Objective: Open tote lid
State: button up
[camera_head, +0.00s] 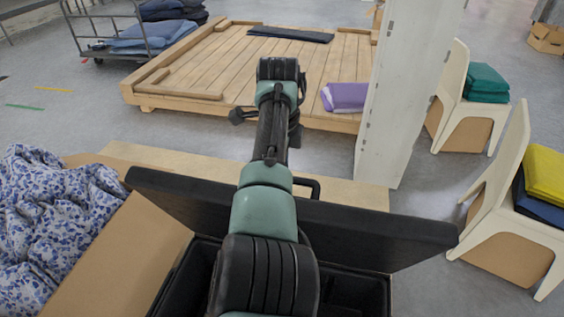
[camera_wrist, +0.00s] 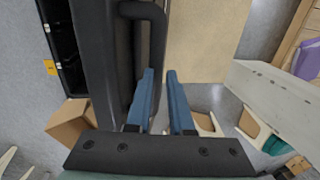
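The black tote (camera_head: 352,292) is at the bottom of the head view, with its dark interior partly visible behind my arm. Its black lid (camera_head: 375,232) is raised and tilted up along the far side. A black handle (camera_head: 314,183) sticks up beyond the lid's top edge; it also shows as a loop in the wrist view (camera_wrist: 160,25). In the wrist view, the lid (camera_wrist: 98,60) lies left of my gripper (camera_wrist: 160,74).
A cardboard box (camera_head: 130,255) with blue-patterned cloth (camera_head: 50,225) stands left of the tote. A light wooden surface (camera_head: 350,192) lies beyond the lid. A white post (camera_head: 400,95), a wooden platform (camera_head: 215,65) and chairs (camera_head: 500,220) stand farther off.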

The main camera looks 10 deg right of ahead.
jog(key=shift+o, duration=0.9)
jog(key=f, duration=0.1)
jog(key=s+f, duration=0.1)
jog(key=f, duration=0.1)
jog(key=shift+s+a+g, duration=0.15)
jog(key=shift+s+g, duration=0.1)
jog(key=shift+g, duration=0.15)
notch_tip(320, 180, up, 16)
jog(key=shift+s+t+p, duration=0.3)
jog(key=shift+s+t, duration=0.05)
jog(key=shift+t, duration=0.05)
jog(key=shift+a+f, duration=0.1)
